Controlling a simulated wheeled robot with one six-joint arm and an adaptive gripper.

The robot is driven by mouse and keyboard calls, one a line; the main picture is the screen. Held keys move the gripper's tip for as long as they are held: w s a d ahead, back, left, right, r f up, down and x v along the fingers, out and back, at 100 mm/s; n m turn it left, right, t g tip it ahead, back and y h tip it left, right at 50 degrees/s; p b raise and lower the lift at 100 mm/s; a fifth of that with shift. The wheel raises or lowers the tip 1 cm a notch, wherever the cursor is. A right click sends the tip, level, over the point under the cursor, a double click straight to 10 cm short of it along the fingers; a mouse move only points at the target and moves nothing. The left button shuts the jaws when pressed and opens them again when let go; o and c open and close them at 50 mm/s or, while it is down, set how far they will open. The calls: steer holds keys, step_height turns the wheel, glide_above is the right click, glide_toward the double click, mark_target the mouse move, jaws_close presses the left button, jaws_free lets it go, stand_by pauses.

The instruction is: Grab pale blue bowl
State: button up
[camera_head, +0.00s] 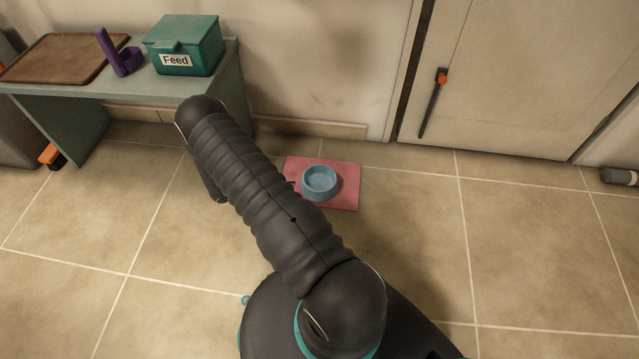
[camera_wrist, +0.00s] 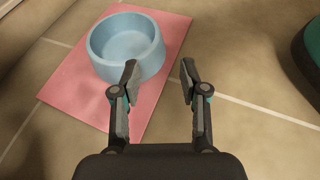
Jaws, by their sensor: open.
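The pale blue bowl (camera_head: 320,182) sits upright on a pink mat (camera_head: 346,200) on the tiled floor, to the right of my arm in the head view. It looks empty. In the wrist view the bowl (camera_wrist: 126,46) is at the upper left, on the mat (camera_wrist: 70,88). My gripper (camera_wrist: 158,80) is open and empty in the wrist view. Its left finger overlaps the bowl's lower right rim in the picture; I cannot tell whether they touch. The bowl is not between the fingers. In the head view my arm hides the gripper.
A green bench (camera_head: 180,87) stands at the wall on the left, with a teal feed box (camera_head: 184,46), a purple scoop (camera_head: 122,58) and a brown board (camera_head: 62,58). A pale door (camera_head: 520,70) is at the back right. The floor right of the mat is clear.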

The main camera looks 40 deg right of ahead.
mark_target(324, 191)
steer(key=x, duration=1.3)
steer(key=shift+w+f, duration=0.1)
steer(key=shift+f, duration=0.05)
jaws_close()
